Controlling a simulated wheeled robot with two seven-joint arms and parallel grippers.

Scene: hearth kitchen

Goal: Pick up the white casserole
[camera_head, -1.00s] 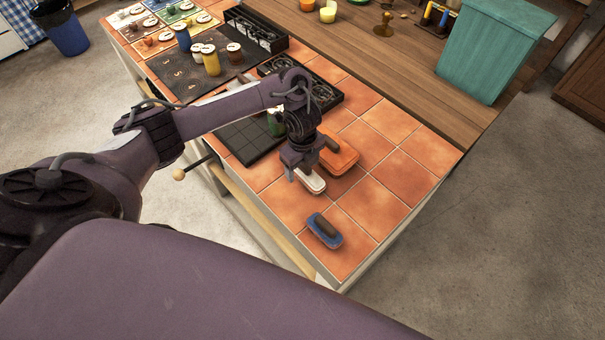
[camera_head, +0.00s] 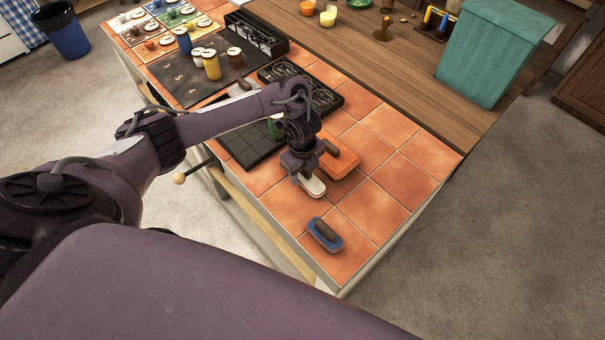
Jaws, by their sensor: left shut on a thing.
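The white casserole (camera_head: 315,188) is a small, pale, oblong piece on the orange-tiled counter (camera_head: 370,208). My left gripper (camera_head: 306,181) points down over it and is shut on it. The gripper hides the casserole's upper left part. I cannot tell whether the casserole touches the tiles or is just clear of them. My right gripper is not in view.
An orange casserole (camera_head: 340,160) lies close behind the white one. A blue casserole (camera_head: 325,235) lies nearer the front corner. A dark gridded board (camera_head: 248,146) is to the left, with a green jar (camera_head: 276,128). Bare tiles lie to the right.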

